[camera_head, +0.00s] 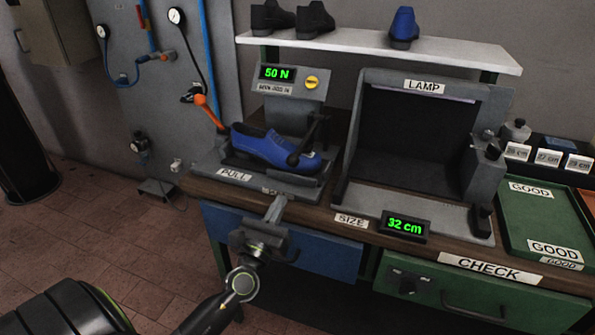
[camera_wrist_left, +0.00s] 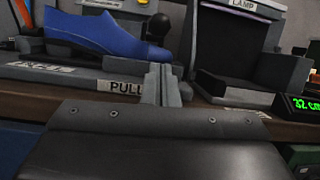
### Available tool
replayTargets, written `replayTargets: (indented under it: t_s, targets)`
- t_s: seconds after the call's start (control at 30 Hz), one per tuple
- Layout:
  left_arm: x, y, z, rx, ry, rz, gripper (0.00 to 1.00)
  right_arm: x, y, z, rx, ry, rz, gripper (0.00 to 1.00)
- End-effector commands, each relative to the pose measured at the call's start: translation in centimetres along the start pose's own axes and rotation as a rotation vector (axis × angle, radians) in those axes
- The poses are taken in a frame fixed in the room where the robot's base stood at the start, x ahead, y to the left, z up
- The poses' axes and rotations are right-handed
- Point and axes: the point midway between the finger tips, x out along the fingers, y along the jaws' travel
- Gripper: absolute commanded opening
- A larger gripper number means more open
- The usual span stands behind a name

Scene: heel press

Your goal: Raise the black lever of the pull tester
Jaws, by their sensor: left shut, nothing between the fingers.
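The pull tester (camera_head: 222,174) stands at the left of the bench, with a blue shoe (camera_head: 262,146) lying on it; the shoe also shows in the left wrist view (camera_wrist_left: 95,32). Its black lever (camera_head: 307,143) slants down beside the shoe's right end, its round knob at the lower end. The knob shows in the left wrist view (camera_wrist_left: 160,24), just above my fingertips in the picture. My left gripper (camera_head: 276,207) is shut and empty at the tester's front edge, below and in front of the knob, apart from it. My right gripper is not in view.
An orange-handled lever (camera_head: 207,112) rises at the tester's left. The display (camera_head: 277,73) reads 50 N. The lamp box (camera_head: 424,135) stands close on the right, with a 32 cm display (camera_head: 405,226) before it. A shelf (camera_head: 380,45) with shoes hangs above.

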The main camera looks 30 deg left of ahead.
Motion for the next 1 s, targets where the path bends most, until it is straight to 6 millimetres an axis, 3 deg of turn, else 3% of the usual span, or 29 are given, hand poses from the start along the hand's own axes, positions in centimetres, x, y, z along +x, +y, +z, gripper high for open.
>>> replayTargets:
  t_s: [0.33,0.7,1.0]
  targets:
    - [0.9,0.0,0.1,-0.003,0.001,0.000,0.00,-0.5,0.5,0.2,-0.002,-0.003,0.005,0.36]
    - [7.2,0.0,0.2,-0.004,0.001,0.001,0.00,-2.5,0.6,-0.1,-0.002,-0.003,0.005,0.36]
    - [9.9,0.1,-0.1,-0.004,0.003,0.001,0.00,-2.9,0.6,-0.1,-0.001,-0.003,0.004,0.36]
